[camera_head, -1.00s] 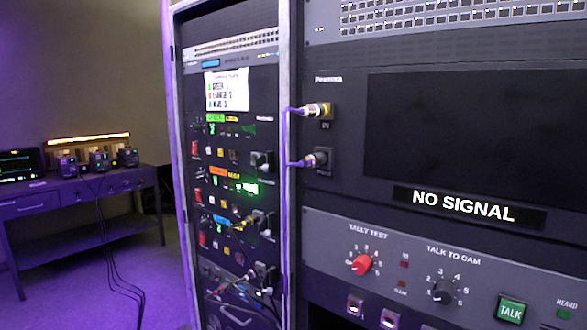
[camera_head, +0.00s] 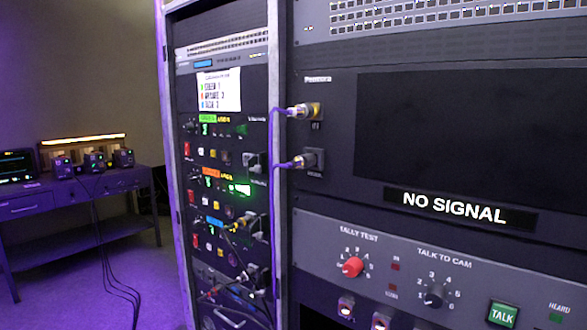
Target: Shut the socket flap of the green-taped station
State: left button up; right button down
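The green-taped station (camera_head: 208,118) is the top one of the stacked stations in the left rack, marked by a green tape strip. Its socket block (camera_head: 250,160) sits at the right end of its panel, with no cable visible in it. The view is too small and slanted to tell whether its flap is open or shut. Orange-taped (camera_head: 210,172) and blue-taped (camera_head: 212,221) stations lie below it. Neither of my grippers is in view.
The right rack holds a dark monitor (camera_head: 455,140) reading NO SIGNAL and a grey knob panel (camera_head: 400,270). Purple cables (camera_head: 272,165) loop beside the rack post. A desk (camera_head: 75,190) with small devices stands far left. Floor between is open, with black cables (camera_head: 100,250).

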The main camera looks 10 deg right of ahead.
aim_at(253, 166)
jog(key=u, duration=1.15)
jog(key=i, duration=0.5)
jog(key=z, duration=2.5)
